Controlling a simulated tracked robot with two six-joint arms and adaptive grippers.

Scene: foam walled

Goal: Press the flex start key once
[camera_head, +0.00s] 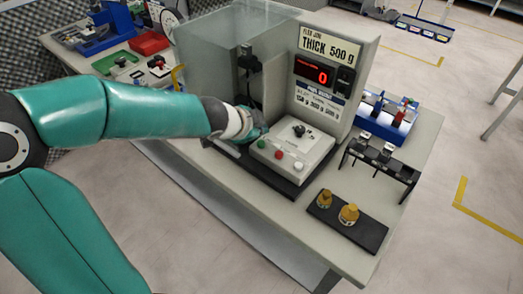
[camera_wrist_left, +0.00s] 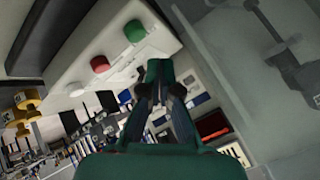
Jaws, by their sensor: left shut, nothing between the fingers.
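The control box (camera_head: 292,148) of the flex jig has a green key (camera_head: 262,143), a red key (camera_head: 278,154) and a white key (camera_head: 298,166) on its sloped front. Any key labels are too small to read. The left wrist view shows the green key (camera_wrist_left: 135,31), red key (camera_wrist_left: 100,64) and white key (camera_wrist_left: 75,89). My left gripper (camera_head: 262,128) is at the box's left side, near the green key. Its closed, empty fingertips (camera_wrist_left: 160,68) appear beside the green key; I see no clear contact.
The jig panel (camera_head: 322,45) reads "THICK 500 g", and its red display (camera_head: 321,73) shows 0. A clear guard (camera_head: 207,80) stands behind my left arm. A black tray with brass weights (camera_head: 346,222) and a black rack (camera_head: 380,160) stand to the right.

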